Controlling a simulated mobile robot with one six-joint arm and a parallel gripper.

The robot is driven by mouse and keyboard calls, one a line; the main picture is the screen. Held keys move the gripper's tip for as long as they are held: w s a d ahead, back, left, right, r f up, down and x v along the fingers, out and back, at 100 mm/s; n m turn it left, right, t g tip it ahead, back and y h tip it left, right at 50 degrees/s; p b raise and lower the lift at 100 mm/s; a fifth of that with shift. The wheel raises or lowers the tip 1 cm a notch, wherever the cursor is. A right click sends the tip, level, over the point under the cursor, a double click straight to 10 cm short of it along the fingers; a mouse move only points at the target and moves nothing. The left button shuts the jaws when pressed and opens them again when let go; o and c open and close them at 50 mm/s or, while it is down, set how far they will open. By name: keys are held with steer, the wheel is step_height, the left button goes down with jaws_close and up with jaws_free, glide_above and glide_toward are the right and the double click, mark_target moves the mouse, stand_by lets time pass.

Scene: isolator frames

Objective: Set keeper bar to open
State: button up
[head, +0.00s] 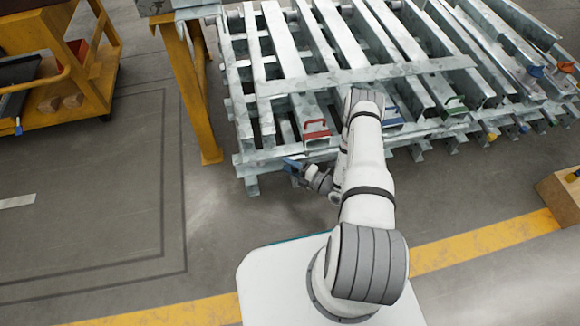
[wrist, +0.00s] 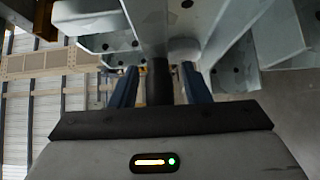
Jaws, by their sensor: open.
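The galvanized steel isolator frame (head: 362,75) fills the top of the head view, with long parallel bars. I cannot tell for sure which part is the keeper bar. My gripper (head: 291,164) is low at the frame's front left edge, below a red handle (head: 316,130). In the wrist view my gripper (wrist: 158,84) shows two blue fingers, apart and open. A dark upright round piece (wrist: 159,82) shows between them, under a grey steel channel (wrist: 150,25). I cannot tell whether the fingers touch it.
A yellow cart (head: 85,85) is at the far left. The floor (head: 110,200) between is clear.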

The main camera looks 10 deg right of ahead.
steer(key=shift+c, duration=0.3)
jaws_close()
stand_by(0.3)
